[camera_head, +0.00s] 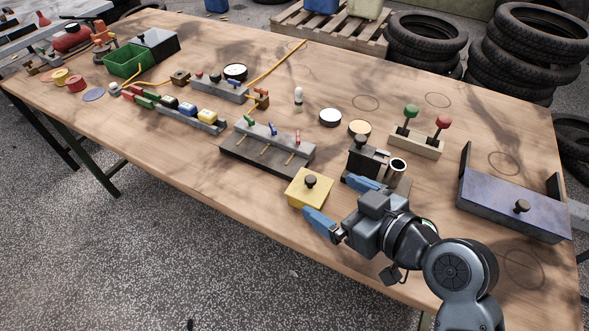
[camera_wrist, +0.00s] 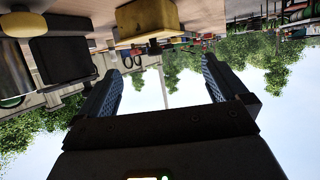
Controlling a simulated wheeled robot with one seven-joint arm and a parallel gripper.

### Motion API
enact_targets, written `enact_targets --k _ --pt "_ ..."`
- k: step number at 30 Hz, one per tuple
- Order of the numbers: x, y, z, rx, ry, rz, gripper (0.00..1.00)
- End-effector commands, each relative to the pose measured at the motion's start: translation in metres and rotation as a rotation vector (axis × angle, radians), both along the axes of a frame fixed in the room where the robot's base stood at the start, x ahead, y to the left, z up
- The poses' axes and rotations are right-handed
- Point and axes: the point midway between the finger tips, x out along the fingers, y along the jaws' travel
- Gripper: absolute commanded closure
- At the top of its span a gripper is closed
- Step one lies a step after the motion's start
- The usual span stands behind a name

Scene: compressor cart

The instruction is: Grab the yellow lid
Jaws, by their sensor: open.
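My gripper (camera_head: 345,203) has blue fingers spread apart, one to the front and one to the back right of the lid. The fingers are empty and apart from the knob. What lies under the lid is hidden.
A grey slider block (camera_head: 268,145) lies left of the lid. A blue-topped drawer (camera_head: 512,203) is at the right. The table's front edge is close.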

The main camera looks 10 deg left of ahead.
Motion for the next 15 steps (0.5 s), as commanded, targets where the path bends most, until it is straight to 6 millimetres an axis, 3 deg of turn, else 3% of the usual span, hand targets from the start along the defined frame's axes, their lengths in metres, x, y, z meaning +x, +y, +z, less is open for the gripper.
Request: enact_targets --k 15 --pt "0.032 0.034 -0.016 0.000 0.000 0.004 0.00"
